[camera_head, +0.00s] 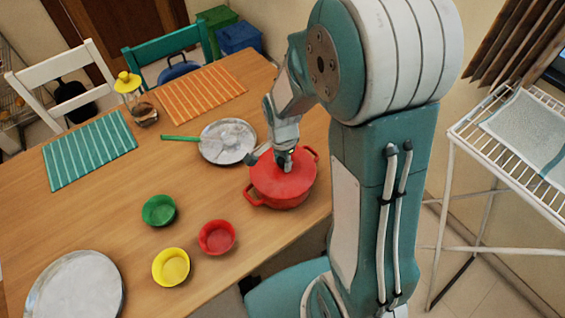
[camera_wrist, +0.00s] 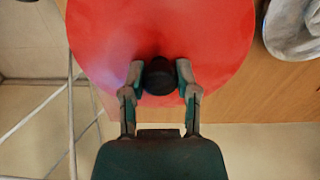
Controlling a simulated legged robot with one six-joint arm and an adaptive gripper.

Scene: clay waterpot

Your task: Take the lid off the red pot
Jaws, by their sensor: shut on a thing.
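The red pot (camera_head: 279,195) stands on the wooden table near its right edge, with a handle on each side. Its red lid (camera_head: 296,181) appears to sit on top of it; any gap between lid and pot cannot be made out. My gripper (camera_head: 284,160) is above the lid. In the wrist view, my gripper (camera_wrist: 159,82) has its two fingers shut on the dark knob (camera_wrist: 159,72) of the red lid (camera_wrist: 160,30). The pot's inside is hidden.
A metal lid or pan with a green handle (camera_head: 227,143) lies left of the pot. Green (camera_head: 159,210), yellow (camera_head: 171,266) and red (camera_head: 216,237) bowls stand in front. A white rack (camera_head: 500,165) is at right. The table's middle is clear.

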